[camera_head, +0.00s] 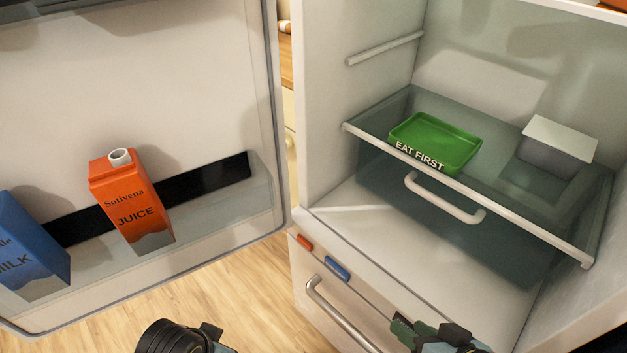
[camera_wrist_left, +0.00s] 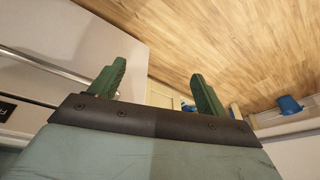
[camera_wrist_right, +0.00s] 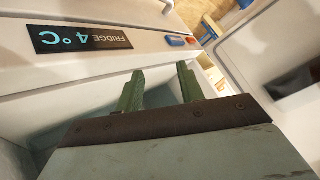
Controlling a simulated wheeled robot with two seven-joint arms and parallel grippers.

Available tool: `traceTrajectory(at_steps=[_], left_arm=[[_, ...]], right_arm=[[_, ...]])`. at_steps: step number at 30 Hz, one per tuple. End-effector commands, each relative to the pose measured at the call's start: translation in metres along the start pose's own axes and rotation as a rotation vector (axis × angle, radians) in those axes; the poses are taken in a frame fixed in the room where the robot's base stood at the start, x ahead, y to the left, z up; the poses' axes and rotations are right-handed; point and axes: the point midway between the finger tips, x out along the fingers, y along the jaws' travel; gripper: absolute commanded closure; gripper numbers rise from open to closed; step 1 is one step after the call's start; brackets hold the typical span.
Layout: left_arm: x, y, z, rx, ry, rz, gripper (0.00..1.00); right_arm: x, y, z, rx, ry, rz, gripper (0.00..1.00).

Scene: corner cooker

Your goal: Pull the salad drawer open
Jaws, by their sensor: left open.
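The salad drawer (camera_head: 400,205) is a dark, see-through bin under the glass shelf inside the open fridge. Its white bar handle (camera_head: 445,200) is on its front, and the drawer looks shut. My right gripper (camera_head: 428,333) is at the bottom of the head view, in front of and below the drawer, away from the handle. In the right wrist view (camera_wrist_right: 160,88) its fingers are apart with nothing between them. My left gripper (camera_wrist_left: 155,85) has its fingers wide apart and empty in the left wrist view; its fingers do not show in the head view.
A green "EAT FIRST" tray (camera_head: 437,143) and a grey lidded box (camera_head: 556,148) stand on the shelf. The open door at left holds a juice carton (camera_head: 130,205) and a milk carton (camera_head: 30,245). A lower drawer handle (camera_head: 340,318) juts out below the fridge floor.

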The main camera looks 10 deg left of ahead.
Motion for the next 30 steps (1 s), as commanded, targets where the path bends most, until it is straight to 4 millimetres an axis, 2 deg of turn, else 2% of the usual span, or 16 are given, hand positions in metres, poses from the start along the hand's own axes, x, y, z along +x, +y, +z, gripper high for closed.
traceTrajectory(at_steps=[5, 8, 11, 15, 18, 22, 26, 30], left_arm=[[0.044, -0.009, 0.015, 0.008, -0.026, -0.016, 0.24], [0.072, -0.015, 0.027, 0.012, -0.042, -0.026, 0.24], [0.098, -0.022, 0.041, 0.015, -0.055, -0.036, 0.24], [0.127, -0.032, 0.061, 0.019, -0.072, -0.05, 0.24], [0.141, -0.037, 0.073, 0.021, -0.079, -0.057, 0.24], [0.152, -0.041, 0.083, 0.022, -0.086, -0.062, 0.24], [0.155, -0.043, 0.086, 0.022, -0.086, -0.064, 0.24], [0.155, -0.043, 0.085, 0.022, -0.085, -0.064, 0.24]], right_arm=[[0.017, -0.025, -0.037, 0.165, 0.21, -0.205, 0.62], [0.02, -0.028, -0.062, 0.318, 0.349, -0.316, 0.62], [0.019, -0.018, -0.084, 0.493, 0.483, -0.396, 0.62], [0.015, 0.014, -0.107, 0.719, 0.653, -0.443, 0.62], [0.011, 0.039, -0.116, 0.842, 0.751, -0.445, 0.62], [0.007, 0.062, -0.12, 0.94, 0.836, -0.434, 0.62], [0.008, 0.072, -0.124, 0.977, 0.871, -0.427, 0.62], [0.017, 0.073, -0.138, 0.98, 0.876, -0.429, 0.62]])
